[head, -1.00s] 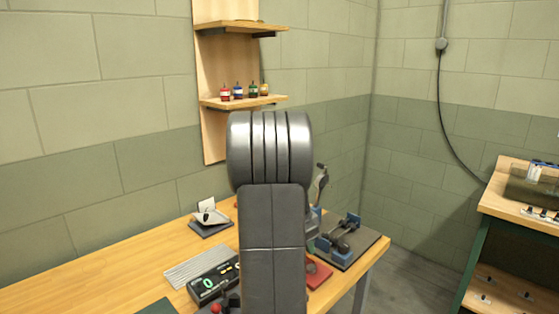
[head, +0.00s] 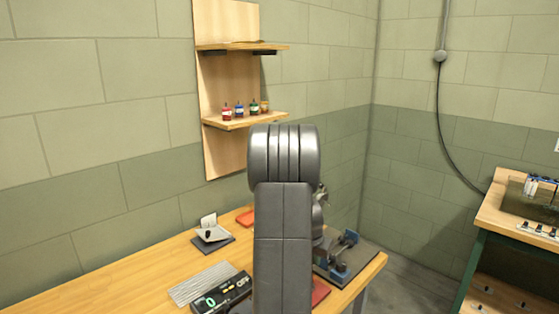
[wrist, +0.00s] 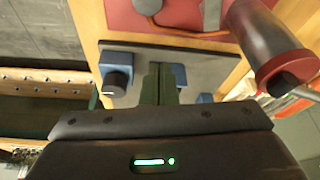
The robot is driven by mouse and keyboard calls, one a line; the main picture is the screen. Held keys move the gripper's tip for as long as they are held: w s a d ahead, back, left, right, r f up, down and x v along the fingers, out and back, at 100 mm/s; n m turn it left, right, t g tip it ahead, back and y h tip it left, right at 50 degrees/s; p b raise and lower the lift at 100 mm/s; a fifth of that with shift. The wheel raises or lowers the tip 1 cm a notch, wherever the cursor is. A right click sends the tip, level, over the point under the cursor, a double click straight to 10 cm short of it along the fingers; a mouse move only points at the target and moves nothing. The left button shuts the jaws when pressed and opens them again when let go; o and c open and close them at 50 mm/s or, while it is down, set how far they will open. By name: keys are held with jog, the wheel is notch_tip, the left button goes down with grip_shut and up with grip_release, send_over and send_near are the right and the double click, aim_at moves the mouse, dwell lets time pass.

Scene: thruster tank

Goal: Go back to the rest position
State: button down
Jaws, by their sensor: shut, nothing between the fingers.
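My arm (head: 283,230) stands upright in the middle of the head view and hides part of the workbench. In the wrist view my gripper (wrist: 162,82) is shut and empty, with its two dark fingers side by side. Below the fingers in that view is a grey plate with blue blocks (wrist: 117,68). I cannot tell how far the fingers are above it. In the head view the fingers are not clearly seen; only a grey piece shows right of the arm.
The wooden workbench (head: 130,283) carries a digital meter (head: 222,294), a ribbed grey pad (head: 203,283), a small holder (head: 211,231) and a fixture with blue blocks (head: 345,258). A wall shelf (head: 245,121) holds small bottles. A green-framed bench (head: 487,222) stands right, with floor between.

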jog(key=shift+w+r+b, duration=0.1)
jog(key=shift+r+b, duration=0.3)
jog(key=shift+r, duration=1.6)
jog(key=shift+f, duration=0.1)
